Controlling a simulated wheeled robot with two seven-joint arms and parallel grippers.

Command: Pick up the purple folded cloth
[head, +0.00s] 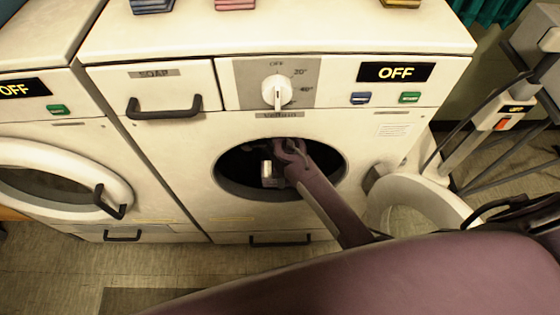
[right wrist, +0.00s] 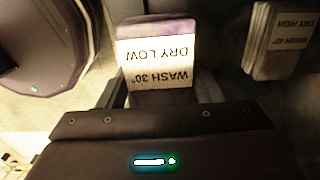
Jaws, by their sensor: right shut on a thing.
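The purple folded cloth (right wrist: 162,25) shows in the right wrist view with a white label reading "DRY LOW" and "WASH 30°", upside down. My right gripper (right wrist: 158,95) is shut on it, one finger at each side of its lower part. In the head view my right gripper (head: 279,164) is inside the dark round opening of the middle washing machine (head: 170,165). A small pale patch shows at its tips there, but the cloth's purple cannot be made out. My left gripper is not in view.
The machine's round door (head: 420,203) stands open at the right, close to my arm. A pale folded cloth (right wrist: 258,40) labelled "DRY HIGH" lies to the right in the wrist view. Blue, pink (head: 236,4) and yellow stacks sit on the machine top. Another machine (head: 60,150) stands left.

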